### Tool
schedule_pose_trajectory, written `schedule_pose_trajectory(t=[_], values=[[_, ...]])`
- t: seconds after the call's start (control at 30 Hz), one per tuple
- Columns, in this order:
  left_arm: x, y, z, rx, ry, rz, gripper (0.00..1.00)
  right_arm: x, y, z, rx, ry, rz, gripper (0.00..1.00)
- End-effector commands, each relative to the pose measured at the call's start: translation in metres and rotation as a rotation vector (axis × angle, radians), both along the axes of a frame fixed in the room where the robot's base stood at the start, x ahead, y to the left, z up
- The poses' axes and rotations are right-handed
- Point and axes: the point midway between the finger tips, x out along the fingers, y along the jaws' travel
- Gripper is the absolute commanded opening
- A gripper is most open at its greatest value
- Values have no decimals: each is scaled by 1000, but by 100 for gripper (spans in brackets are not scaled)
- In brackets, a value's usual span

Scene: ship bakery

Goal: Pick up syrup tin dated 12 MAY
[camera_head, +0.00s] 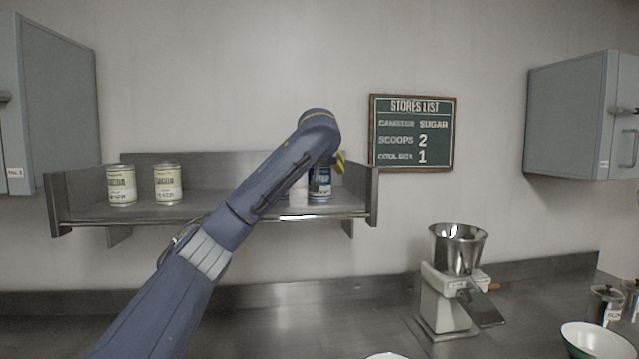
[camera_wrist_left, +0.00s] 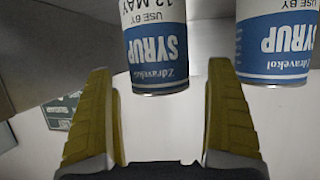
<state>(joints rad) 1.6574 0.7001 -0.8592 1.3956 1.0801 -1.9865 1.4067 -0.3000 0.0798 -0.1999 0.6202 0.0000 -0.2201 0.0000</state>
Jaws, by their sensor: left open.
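The syrup tin dated 12 MAY (camera_wrist_left: 157,45) is blue and white and appears upside down in the left wrist view, ahead of and between my left fingertips. In the head view, a blue and white tin (camera_head: 320,188) on the shelf, partly covered by my left arm, appears to be this one. A second syrup tin (camera_wrist_left: 275,45) stands beside it; its date is out of frame. My left gripper (camera_wrist_left: 160,75) is open, with yellow finger pads and nothing held. In the head view, the left gripper (camera_head: 338,161) is mostly hidden behind its wrist. My right gripper is not seen.
The metal shelf (camera_head: 230,212) has raised ends. Two cream tins (camera_head: 121,186) (camera_head: 168,184) stand at its left. A stores list board (camera_head: 412,133) hangs right of it. Below are a grinder (camera_head: 447,290) and bowl (camera_head: 598,342). Wall cabinets (camera_head: 50,105) (camera_head: 575,115) flank the shelf.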

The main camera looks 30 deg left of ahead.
Motion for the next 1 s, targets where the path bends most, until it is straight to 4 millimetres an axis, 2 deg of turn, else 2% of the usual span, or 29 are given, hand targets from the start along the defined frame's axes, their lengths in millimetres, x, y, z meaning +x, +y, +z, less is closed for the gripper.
schedule_pose_trajectory(t=[0.2, 0.5, 1.0], values=[[12, 8, -6, 1, 1, 1, 88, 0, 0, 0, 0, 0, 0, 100], [14, 9, -7, 1, 0, 0, 88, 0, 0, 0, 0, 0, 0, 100], [14, 8, -7, 1, 0, 0, 30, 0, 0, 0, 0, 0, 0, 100]])
